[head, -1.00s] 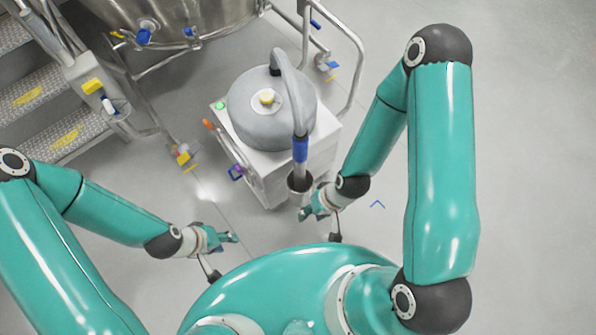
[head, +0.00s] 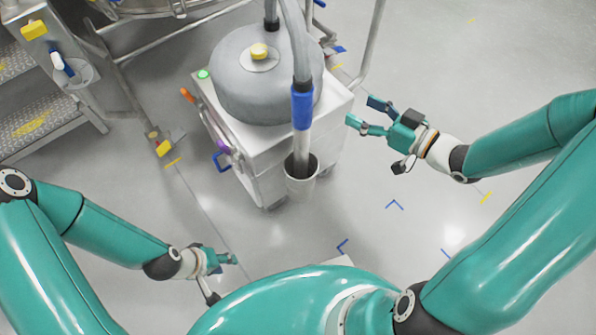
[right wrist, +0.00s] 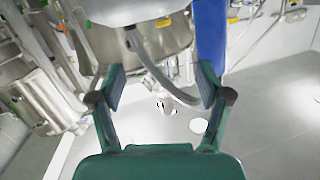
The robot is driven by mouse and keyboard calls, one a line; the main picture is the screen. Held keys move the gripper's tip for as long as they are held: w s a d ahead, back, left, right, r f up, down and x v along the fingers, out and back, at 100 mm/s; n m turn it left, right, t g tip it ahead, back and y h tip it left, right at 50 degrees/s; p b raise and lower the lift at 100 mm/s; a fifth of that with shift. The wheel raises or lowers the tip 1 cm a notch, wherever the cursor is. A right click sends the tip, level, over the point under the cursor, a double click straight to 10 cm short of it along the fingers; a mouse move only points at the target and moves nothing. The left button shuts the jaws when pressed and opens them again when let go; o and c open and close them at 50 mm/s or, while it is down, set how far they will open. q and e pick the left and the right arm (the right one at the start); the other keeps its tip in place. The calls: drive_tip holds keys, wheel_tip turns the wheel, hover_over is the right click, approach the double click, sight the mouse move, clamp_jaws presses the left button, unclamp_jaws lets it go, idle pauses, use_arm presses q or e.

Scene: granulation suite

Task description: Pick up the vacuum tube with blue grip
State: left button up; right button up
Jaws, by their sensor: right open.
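The vacuum tube is a grey hose ending in a metal wand with a blue grip (head: 302,107). It stands upright, its lower end in a light cup-shaped holder (head: 302,184) on the front of the vacuum unit (head: 262,80). My right gripper (head: 362,116) is open and empty, to the right of the blue grip and apart from it, fingers pointing left toward it. In the right wrist view the blue grip (right wrist: 208,35) shows large beyond the right finger (right wrist: 216,95). My left gripper (head: 232,259) is low at the left, away from the tube; its finger opening is too small to tell.
A white cabinet (head: 255,150) carries the grey drum, with a purple and an orange handle on its left side. Metal steps (head: 45,125) and a steel vessel stand at the back left. The floor at right is clear, with blue corner marks (head: 395,205).

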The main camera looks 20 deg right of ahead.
drive_tip(key=s+f+n+y+b, duration=0.1)
drive_tip(key=s+n+y+b, duration=0.3)
drive_tip(key=s+b, duration=0.2)
drive_tip(key=g+b, duration=0.1)
drive_tip(key=b, duration=0.1)
approach(311, 113)
drive_tip(key=shift+n, duration=0.4)
drive_tip(key=x, duration=0.6)
drive_tip(key=shift+w+a+f, duration=0.2)
drive_tip(key=shift+w+f, duration=0.15)
drive_tip(key=b+x, duration=0.2)
drive_tip(key=x, duration=0.2)
drive_tip(key=shift+a+r, duration=0.1)
drive_tip(key=shift+a, duration=0.05)
drive_tip(key=shift+w+a+r, duration=0.1)
drive_tip(key=shift+w+a, duration=0.2)
drive_tip(key=shift+w, duration=0.15)
use_arm(q)
wheel_tip(311, 113, down, 13)
use_arm(e)
drive_tip(key=shift+r, duration=0.1)
drive_tip(key=c, duration=1.2)
